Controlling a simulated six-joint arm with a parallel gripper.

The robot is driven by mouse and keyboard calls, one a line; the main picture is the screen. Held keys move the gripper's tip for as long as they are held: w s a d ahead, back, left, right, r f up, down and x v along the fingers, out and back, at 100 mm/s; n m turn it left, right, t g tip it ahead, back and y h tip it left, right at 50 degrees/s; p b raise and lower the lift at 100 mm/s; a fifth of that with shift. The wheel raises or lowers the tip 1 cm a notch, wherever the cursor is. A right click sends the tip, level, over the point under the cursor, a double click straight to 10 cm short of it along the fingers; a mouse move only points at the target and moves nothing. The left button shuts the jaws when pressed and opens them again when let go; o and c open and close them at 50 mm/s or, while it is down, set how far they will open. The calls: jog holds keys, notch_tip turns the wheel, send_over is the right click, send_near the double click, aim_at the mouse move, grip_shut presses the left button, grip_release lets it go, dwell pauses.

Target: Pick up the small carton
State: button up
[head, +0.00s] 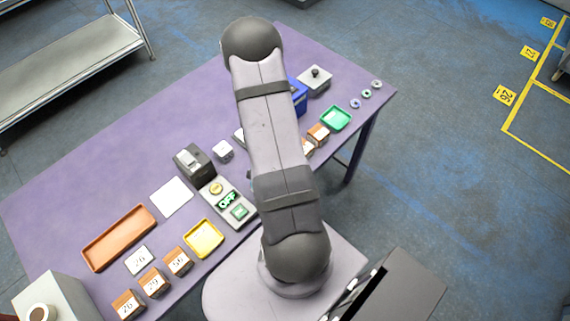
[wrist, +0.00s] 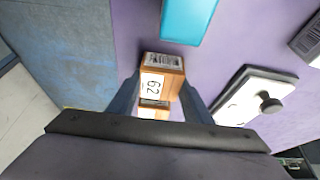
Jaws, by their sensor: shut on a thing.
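In the wrist view a small orange-brown carton (wrist: 162,76) has a barcode on one face and a white label reading 62 on another. It sits between the fingertips of my gripper (wrist: 161,84), which is shut on it. Part of a second carton (wrist: 153,109) with a barcode shows just below it in the picture, between the fingers. In the head view my arm covers the gripper. An orange-brown carton (head: 318,133) shows just right of the arm there, with part of another beside it; I cannot tell whether either is the held one.
A white device with a black knob (wrist: 267,102) lies right of the gripper, and a cyan object (wrist: 189,17) beyond it. The purple table (head: 100,200) also bears a green tray (head: 335,118), an orange tray (head: 119,238), a yellow tray (head: 203,238) and several numbered cartons (head: 153,281).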

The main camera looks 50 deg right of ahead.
jog(key=shift+r, duration=0.25)
notch_tip(320, 180, up, 3)
jog(key=p, duration=0.3)
jog(key=shift+f+p, duration=0.1)
jog(key=shift+p, duration=0.2)
jog(key=s+p, duration=0.3)
jog(key=s, duration=1.5)
jog(key=shift+p, duration=0.3)
